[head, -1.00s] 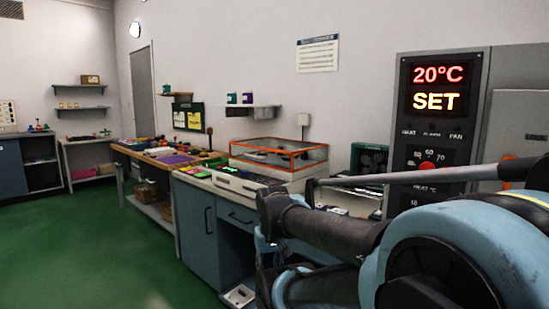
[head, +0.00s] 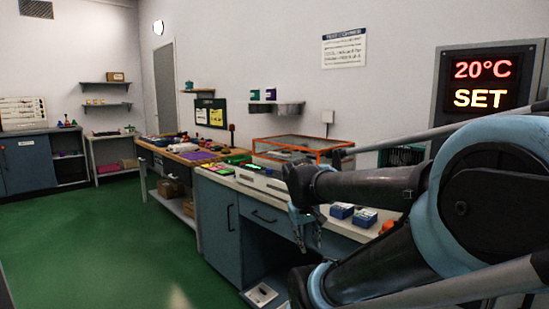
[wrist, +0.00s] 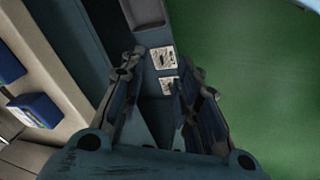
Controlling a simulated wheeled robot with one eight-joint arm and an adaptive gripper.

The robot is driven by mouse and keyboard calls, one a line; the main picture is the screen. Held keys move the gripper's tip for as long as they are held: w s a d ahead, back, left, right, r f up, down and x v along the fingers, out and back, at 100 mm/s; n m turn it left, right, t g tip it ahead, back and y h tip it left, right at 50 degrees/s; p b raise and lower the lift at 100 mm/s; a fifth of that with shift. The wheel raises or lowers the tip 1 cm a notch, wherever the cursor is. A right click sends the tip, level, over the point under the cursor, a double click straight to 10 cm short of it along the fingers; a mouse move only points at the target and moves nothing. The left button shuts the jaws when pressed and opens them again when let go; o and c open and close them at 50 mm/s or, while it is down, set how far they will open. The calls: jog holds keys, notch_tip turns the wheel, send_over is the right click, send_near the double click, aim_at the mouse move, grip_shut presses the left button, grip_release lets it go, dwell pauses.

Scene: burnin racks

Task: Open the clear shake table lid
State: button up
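The clear shake table lid (head: 270,146) is a see-through box with orange edges on the grey bench in the head view. It looks closed; its right end is partly hidden behind my arm. My gripper (head: 307,246) hangs fingers-down in front of the bench, apart from the lid and to its lower right in the picture. In the wrist view my gripper (wrist: 160,68) is open, with nothing between its two fingers. The lid does not show in the wrist view.
Small blue boxes (head: 342,211) sit on the bench near my arm; blue boxes also show in the wrist view (wrist: 38,110). A control panel reading 20°C SET (head: 482,83) stands at the right. A cluttered wooden table (head: 160,150) is farther left. The green floor (head: 100,245) is clear.

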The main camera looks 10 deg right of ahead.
jog(key=w+r+n+t+h, duration=0.1)
jog(key=w+r+n+h, duration=0.15)
jog(key=w+r, duration=0.6)
jog(key=w+r+n+t+h, duration=0.1)
jog(key=w+r+h, duration=0.25)
jog(key=w, duration=0.95)
jog(key=w+a+r+n+t+h, duration=0.1)
jog(key=w+a+r+t+h, duration=0.2)
jog(key=w+a, duration=0.65)
jog(key=w+a+r+n+t+h, duration=0.1)
jog(key=w+a+r+t, duration=0.1)
jog(key=w+a+r, duration=0.55)
jog(key=x, duration=0.6)
jog(key=a+f+x, duration=0.1)
jog(key=x, duration=0.5)
jog(key=w+x, duration=0.1)
jog(key=x, duration=0.6)
jog(key=shift+w+a+f, duration=0.15)
grip_shut()
